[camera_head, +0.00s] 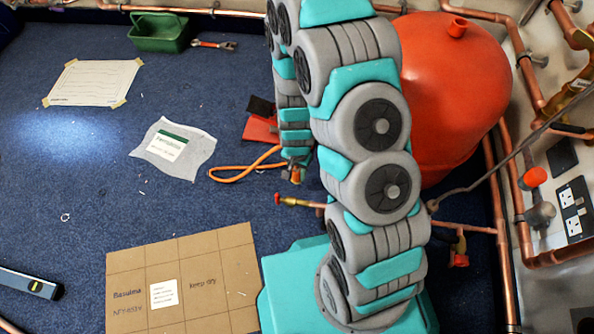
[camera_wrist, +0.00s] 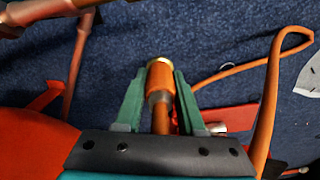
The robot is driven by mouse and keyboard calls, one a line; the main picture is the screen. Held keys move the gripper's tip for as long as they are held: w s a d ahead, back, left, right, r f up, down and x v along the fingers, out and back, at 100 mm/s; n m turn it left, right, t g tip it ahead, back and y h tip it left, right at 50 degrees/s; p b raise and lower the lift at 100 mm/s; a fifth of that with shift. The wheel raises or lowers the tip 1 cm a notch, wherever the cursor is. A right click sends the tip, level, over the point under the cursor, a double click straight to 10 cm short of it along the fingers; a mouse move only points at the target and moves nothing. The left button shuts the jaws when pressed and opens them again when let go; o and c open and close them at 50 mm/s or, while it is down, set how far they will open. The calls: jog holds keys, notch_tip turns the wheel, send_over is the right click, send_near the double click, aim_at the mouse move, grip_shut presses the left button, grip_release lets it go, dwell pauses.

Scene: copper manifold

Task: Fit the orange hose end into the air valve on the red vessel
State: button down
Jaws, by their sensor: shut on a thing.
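The red vessel (camera_head: 450,95) stands at the right in the head view, partly behind my arm. A short red stub (camera_head: 457,27) rises from its top; I cannot tell whether it is the air valve. The orange hose (camera_head: 236,178) loops on the blue floor and also shows in the wrist view (camera_wrist: 268,105). My gripper (camera_wrist: 160,85) is shut on the orange hose end (camera_wrist: 160,78), whose brass-coloured rim points away from the palm. In the head view my gripper (camera_head: 294,172) hangs left of the vessel, apart from it.
A brass tap with a red knob (camera_head: 290,200) sticks out on a copper pipe just below my gripper. Copper pipes (camera_head: 497,215) run along the right wall. A cardboard sheet (camera_head: 215,265), papers and a green tray (camera_head: 158,35) lie left. Open floor lies between.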

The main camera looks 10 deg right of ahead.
jog(key=shift+r, duration=0.1)
jog(key=shift+r+p, duration=0.85)
jog(key=shift+r, duration=1.35)
